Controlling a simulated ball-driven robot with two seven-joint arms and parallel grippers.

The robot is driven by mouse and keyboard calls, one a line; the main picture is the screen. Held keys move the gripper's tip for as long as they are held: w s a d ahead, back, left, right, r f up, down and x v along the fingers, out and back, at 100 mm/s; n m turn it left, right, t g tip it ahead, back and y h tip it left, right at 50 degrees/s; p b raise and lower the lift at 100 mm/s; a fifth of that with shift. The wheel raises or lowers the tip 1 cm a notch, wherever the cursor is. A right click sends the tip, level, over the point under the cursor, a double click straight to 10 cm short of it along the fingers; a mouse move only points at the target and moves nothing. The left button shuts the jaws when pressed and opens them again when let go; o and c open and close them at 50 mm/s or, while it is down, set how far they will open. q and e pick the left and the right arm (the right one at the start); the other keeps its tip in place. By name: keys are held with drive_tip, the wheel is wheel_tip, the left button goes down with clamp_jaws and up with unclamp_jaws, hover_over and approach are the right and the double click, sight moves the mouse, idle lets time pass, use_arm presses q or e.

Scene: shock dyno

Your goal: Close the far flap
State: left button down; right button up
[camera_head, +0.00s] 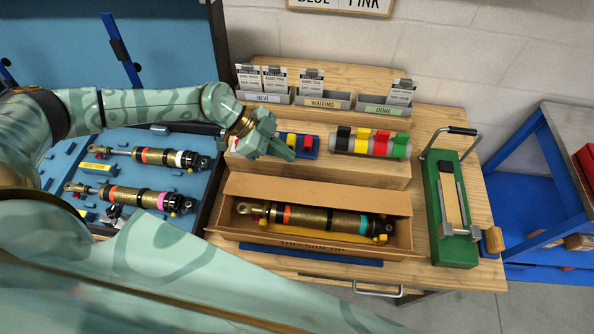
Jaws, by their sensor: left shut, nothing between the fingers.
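An open cardboard box (232,221) stands on the wooden bench, with a shock absorber (335,221) lying inside it. The shock has a gold body with orange and teal bands. The box's far flap (318,191) stands up along the back edge, not lying over the shock. The near side bears printed text that reads "THIS SIDE UP". My left gripper (284,150) is shut and empty. It is above and behind the box's back left part, near the wooden riser, and seems apart from the flap. My right gripper is not in view.
A wooden riser (375,174) behind the box holds coloured clips (375,142). Labelled card trays (325,101) stand further back. A green press with a handle (446,215) is right of the box. A blue tray (120,178) with two shocks is left.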

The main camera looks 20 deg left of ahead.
use_arm(q)
drive_tip(key=s, duration=0.1)
drive_tip(key=n+g, duration=0.1)
drive_tip(key=n, duration=0.1)
approach(322, 203)
drive_tip(key=d, duration=0.2)
drive_tip(key=w+d, duration=0.1)
drive_tip(key=shift+d+r+b, duration=0.25)
drive_tip(key=shift+b, duration=0.15)
drive_tip(key=f, duration=0.2)
drive_tip(key=f+b, duration=0.1)
drive_tip(key=shift+s+d+f, duration=0.2)
drive_tip(key=shift+d+f, duration=0.05)
drive_tip(key=shift+d, duration=0.05)
drive_tip(key=shift+f, duration=0.3)
drive_tip(key=shift+s+f, duration=0.1)
drive_tip(key=shift+f, duration=0.05)
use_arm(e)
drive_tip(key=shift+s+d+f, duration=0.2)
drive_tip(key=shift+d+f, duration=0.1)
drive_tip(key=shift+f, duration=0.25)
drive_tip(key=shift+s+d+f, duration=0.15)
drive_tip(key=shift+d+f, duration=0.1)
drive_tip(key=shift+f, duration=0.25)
